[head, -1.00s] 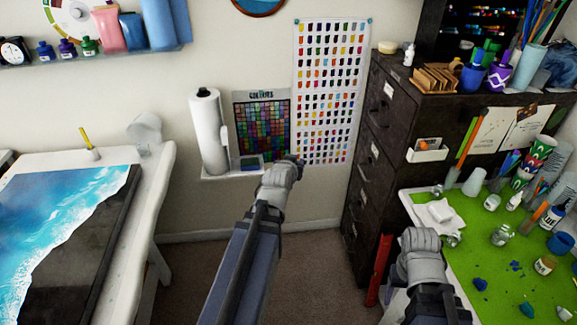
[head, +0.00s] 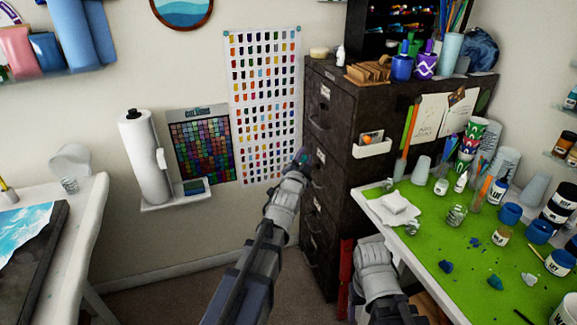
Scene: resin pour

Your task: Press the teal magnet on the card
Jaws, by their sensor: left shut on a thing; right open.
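My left gripper (head: 302,157) is shut on a small dark-teal thing, likely the teal magnet, mostly hidden by the fingers. It is in front of the dark filing cabinet's drawer face, near the lower right of the color chart; I cannot tell any contact. Two pale cards with handwriting, one on the left (head: 431,121) and one on the right (head: 461,107), are on the cabinet's side above the green worktop. My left gripper is to the left of both cards. My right gripper (head: 372,246) is low, by the worktop's left edge; its fingertips are hardly visible.
The dark cabinet (head: 325,130) stands between the color chart (head: 265,100) and the green worktop (head: 450,255). A white holder (head: 372,148) and upright colored sticks are on its side left of the cards. Cups, jars and bottles crowd the worktop's back and right.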

